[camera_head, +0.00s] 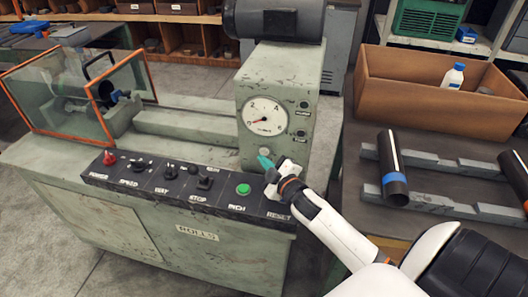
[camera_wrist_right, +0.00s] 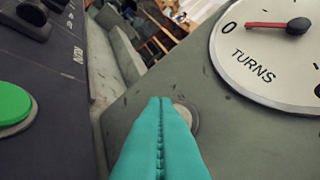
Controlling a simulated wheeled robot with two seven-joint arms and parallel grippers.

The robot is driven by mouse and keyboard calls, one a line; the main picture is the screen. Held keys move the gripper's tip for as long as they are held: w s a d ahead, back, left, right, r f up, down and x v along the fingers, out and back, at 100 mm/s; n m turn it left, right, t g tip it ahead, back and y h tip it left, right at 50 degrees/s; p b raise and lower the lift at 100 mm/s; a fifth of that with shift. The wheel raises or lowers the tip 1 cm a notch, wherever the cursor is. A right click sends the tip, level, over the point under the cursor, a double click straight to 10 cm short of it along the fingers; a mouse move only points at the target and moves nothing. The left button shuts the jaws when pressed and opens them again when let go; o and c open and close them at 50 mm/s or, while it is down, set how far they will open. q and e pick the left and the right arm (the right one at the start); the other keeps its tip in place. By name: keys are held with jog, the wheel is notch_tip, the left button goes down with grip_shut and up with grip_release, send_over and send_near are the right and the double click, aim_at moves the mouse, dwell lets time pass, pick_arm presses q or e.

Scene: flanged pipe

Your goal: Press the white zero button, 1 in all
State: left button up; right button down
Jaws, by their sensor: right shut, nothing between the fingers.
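The white zero button (camera_head: 263,153) is a small pale round button on the green machine's upright face, just below the dial. In the right wrist view the button (camera_wrist_right: 190,116) shows as a pale grey disc, partly hidden behind the fingertips. My right gripper (camera_head: 262,158) has teal fingers, shut and empty, with tips right in front of the button; in the wrist view the fingers (camera_wrist_right: 161,103) overlap its left part. I cannot tell whether they touch it. The turns dial (camera_head: 265,116) has a red needle pointing to 0 in the wrist view (camera_wrist_right: 285,70). My left gripper is not in view.
A dark control panel (camera_head: 148,187) with several knobs and a green button (camera_head: 243,189) lies below and left of my right gripper.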

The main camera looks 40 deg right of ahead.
jog(key=shift+s+a+p, duration=0.55)
jog(key=shift+s+a, duration=1.1)
jog(key=shift+a, duration=0.25)
